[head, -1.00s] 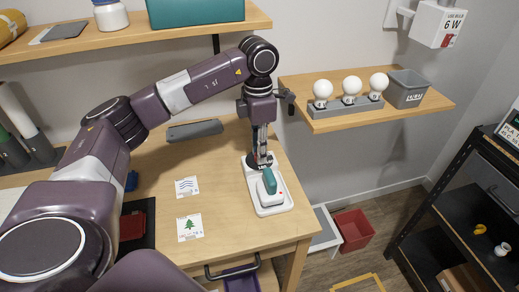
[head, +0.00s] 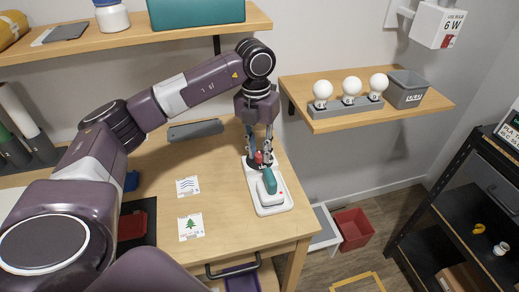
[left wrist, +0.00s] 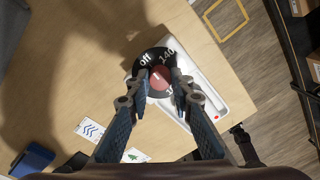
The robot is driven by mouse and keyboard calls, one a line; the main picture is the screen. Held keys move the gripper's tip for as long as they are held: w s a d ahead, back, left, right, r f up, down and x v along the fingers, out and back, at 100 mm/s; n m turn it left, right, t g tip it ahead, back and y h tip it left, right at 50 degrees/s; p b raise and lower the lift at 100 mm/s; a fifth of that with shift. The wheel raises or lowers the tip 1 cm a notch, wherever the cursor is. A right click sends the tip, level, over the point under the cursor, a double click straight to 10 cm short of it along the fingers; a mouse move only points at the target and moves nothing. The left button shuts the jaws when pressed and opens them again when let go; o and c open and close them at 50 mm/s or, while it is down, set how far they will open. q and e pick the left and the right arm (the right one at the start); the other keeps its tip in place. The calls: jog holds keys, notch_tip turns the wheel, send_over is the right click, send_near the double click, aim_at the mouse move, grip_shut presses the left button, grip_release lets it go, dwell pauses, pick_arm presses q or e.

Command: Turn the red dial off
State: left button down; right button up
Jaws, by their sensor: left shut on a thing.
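The red dial (left wrist: 160,78) sits on a round black plate (left wrist: 146,62) marked "off" and "140", at one end of a white device (head: 287,196) on the wooden table. The dial also shows small in the head view (head: 259,157). My left gripper (left wrist: 160,86) points down from above, with one finger on each side of the dial, shut on it. The fingers hide part of the plate and its markings. A teal-topped tool (head: 269,181) rests on the same device beside the dial. My right gripper is not in view.
Two printed cards, one with waves (head: 187,187) and one with a tree (head: 191,226), lie left of the device. A grey flat object (head: 195,130) lies at the table's back. A shelf (head: 420,106) with several bulbs and a grey bin (head: 406,90) is at right.

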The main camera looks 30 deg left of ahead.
aim_at(257, 154)
pick_arm(q)
jog(key=shift+w+r+n, duration=0.1)
jog(key=shift+n, duration=0.6)
jog(key=c, duration=1.7)
grip_release()
jog(key=r, duration=1.1)
jog(key=shift+a+r, duration=0.3)
jog(key=shift+r, duration=0.1)
jog(key=shift+s+d+f, duration=0.1)
jog(key=shift+s, duration=0.15)
